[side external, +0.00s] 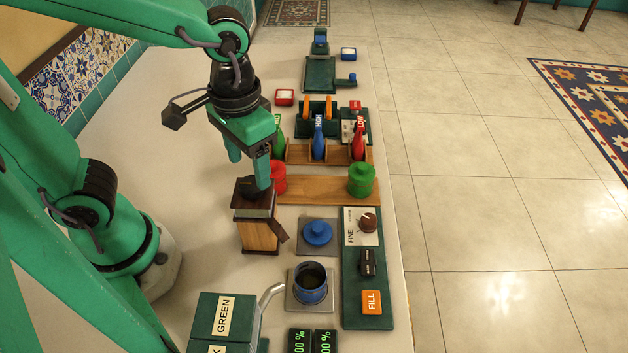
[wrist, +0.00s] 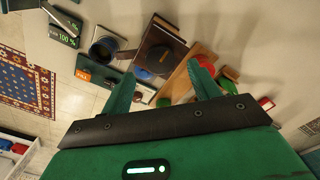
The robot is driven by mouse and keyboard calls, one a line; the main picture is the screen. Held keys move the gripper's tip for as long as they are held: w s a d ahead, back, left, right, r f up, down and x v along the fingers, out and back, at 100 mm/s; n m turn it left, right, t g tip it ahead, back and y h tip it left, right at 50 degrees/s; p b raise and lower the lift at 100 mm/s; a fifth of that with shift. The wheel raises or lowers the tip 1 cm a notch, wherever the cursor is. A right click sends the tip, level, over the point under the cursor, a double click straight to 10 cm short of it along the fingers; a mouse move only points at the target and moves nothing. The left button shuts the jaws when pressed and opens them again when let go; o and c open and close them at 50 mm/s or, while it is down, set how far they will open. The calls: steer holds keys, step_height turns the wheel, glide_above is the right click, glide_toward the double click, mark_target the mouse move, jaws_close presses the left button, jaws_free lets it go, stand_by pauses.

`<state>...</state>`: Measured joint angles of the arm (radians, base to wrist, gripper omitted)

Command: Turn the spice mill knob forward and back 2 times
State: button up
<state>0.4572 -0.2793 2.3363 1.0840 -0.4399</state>
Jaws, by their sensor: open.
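A brown round knob (side external: 368,222) with a pale pointer mark sits on a white plate marked FINE, on the long green panel (side external: 352,312) at the right. A wooden mill-like box (side external: 260,236) with a dark top and a side spout stands left of the panel; its dark top also shows in the wrist view (wrist: 160,48).
A blue lid (side external: 318,232) and a dark blue cup (side external: 311,284) stand between box and panel. The panel also carries a black switch (side external: 367,263) and an orange FILL button (side external: 372,302). Red and green pots (side external: 361,180) sit on a wooden board behind. The left table is clear.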

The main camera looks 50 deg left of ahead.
mark_target(248, 179)
steer(key=shift+r, duration=2.1)
steer(key=shift+a, duration=0.1)
steer(key=shift+w+a+r+t, duration=0.1)
steer(key=shift+a+t, duration=0.2)
steer(key=shift+a, duration=0.25)
steer(key=a+r+t, duration=0.1)
steer(key=a+t, duration=0.4)
steer(key=a, duration=0.4)
steer(key=shift+a+r, duration=0.2)
steer(key=shift+a, duration=0.15)
steer(key=shift+o, duration=0.2)
steer(key=shift+o, duration=1.3)
